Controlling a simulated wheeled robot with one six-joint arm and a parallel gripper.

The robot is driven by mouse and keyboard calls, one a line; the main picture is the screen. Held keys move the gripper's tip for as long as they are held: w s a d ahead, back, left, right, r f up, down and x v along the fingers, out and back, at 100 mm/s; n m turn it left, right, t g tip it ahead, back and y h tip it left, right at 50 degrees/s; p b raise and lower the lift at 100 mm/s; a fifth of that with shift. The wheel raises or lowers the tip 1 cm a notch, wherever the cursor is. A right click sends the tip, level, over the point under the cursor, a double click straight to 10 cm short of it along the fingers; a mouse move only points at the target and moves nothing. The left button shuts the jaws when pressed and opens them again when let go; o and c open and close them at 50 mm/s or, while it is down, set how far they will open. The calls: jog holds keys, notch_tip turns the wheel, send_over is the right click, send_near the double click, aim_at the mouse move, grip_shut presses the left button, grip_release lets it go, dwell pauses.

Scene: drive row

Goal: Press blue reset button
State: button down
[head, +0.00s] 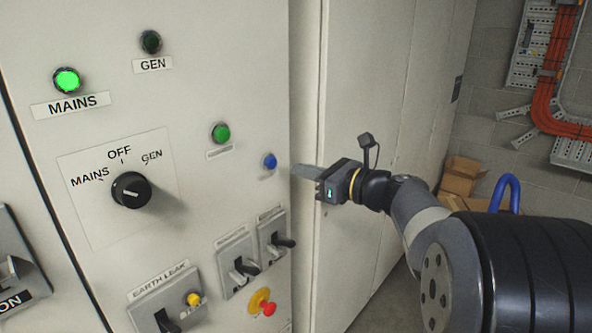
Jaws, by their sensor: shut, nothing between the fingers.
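The blue reset button (270,161) is a small round button near the right edge of the light grey panel, with a small label below it. My gripper (296,170) is shut and empty, its fingertips just to the right of the blue button in the picture. A small gap shows between the fingertips and the button. How far the tips are from the panel face is hard to tell.
A green button (221,133) is up and left of the blue one. Toggle switches (277,240) and a red knob on yellow (262,302) are below. A rotary selector (131,190) and lit green MAINS lamp (67,81) are left. Cardboard boxes (461,176) stand behind my arm.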

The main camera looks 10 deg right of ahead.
jog(key=b+v, duration=0.1)
jog(key=v, duration=0.6)
jog(key=shift+s+d, duration=0.15)
jog(key=shift+d, duration=0.05)
jog(key=shift+f, duration=0.1)
